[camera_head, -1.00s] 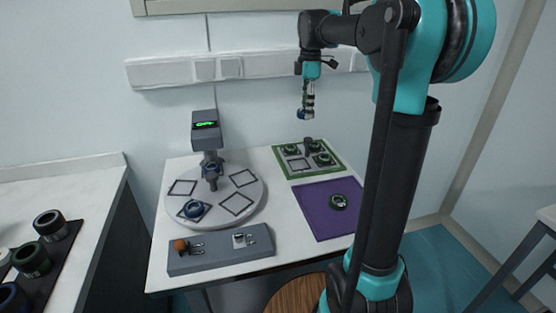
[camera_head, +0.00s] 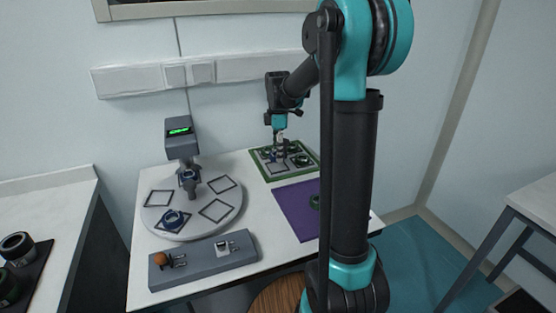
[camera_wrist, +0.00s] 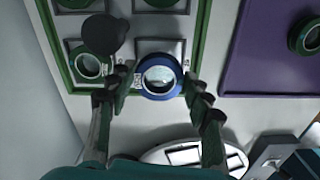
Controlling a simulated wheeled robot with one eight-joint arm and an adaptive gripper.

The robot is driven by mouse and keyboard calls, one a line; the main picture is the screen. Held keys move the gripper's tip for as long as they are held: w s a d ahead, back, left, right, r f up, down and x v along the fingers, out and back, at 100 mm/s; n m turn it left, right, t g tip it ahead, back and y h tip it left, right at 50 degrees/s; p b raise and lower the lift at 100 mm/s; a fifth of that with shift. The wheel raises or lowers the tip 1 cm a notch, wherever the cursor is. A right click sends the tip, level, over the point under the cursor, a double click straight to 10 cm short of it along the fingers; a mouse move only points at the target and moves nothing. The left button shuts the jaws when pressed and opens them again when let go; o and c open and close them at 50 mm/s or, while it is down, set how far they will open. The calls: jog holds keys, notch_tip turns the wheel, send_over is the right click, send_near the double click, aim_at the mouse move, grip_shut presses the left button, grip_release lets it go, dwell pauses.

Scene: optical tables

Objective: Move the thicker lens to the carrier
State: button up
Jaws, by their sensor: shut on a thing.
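My gripper (camera_head: 281,146) is low over the green-framed tray (camera_head: 293,176), which has square slots; I cannot tell whether this is the carrier. In the wrist view, my gripper (camera_wrist: 160,84) is shut on a blue-ringed lens (camera_wrist: 158,77), one finger on each side. The lens overlaps the tray's front edge, just below an empty square slot (camera_wrist: 160,47). Whether it touches the tray is unclear. Green-ringed lenses (camera_wrist: 88,65) sit in other slots. Which lens is thicker is hard to judge.
A dark round-topped post (camera_wrist: 103,35) stands on the tray close to my left finger. The purple mat (camera_head: 293,212) holds a green-ringed lens (camera_wrist: 306,36). A device with a green display (camera_head: 181,137) stands over the turntable. A grey block (camera_head: 203,261) lies at the front.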

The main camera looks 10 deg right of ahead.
jog(key=shift+f, duration=1.9)
jog(key=shift+f, duration=0.1)
jog(key=o, duration=1.2)
notch_tip(320, 180, up, 12)
jog(key=shift+r, duration=0.15)
